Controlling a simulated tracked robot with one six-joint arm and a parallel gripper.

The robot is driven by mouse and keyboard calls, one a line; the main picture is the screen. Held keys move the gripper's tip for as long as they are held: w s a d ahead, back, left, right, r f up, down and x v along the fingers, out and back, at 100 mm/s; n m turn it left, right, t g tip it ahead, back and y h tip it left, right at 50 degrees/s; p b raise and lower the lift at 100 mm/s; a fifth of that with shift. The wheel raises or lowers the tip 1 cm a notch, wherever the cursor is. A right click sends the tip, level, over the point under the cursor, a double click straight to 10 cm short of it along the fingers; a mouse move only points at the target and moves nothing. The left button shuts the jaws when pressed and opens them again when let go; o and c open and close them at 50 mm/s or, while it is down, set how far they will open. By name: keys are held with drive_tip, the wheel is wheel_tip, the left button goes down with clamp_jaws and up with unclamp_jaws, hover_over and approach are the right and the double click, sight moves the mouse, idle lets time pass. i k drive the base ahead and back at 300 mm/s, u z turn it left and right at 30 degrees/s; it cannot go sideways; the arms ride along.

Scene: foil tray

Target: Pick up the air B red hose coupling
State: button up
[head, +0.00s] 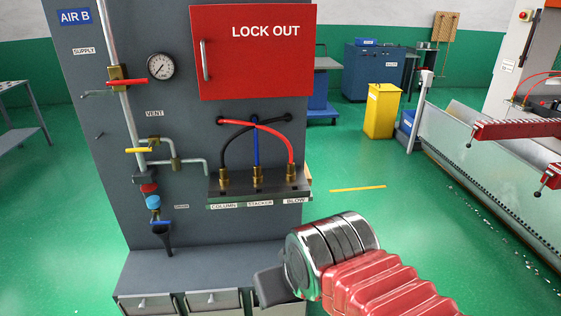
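The AIR B panel (110,170) is a grey cabinet face with a blue AIR B sign. The red hose (278,136) curves from the upper left of the hose group to the rightmost brass coupling (292,173), above the BLOW label. This coupling stands upright on a dark block (272,190) beside two other couplings. My gripper (272,287) is at the lower middle, below the block and apart from the coupling. Only a dark finger part shows, left of my metal wrist and red bellows; its opening is hidden and I see nothing held.
A black hose (226,152) and a blue hose (257,147) run to the left and middle couplings. A red LOCK OUT box (250,60) is above. A grey ledge (180,268) with drawers juts out below. Pipes and valves stand left; green floor is open right.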

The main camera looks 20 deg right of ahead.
sight(290, 164)
drive_tip(key=z, duration=0.05)
drive_tip(key=i, duration=1.05)
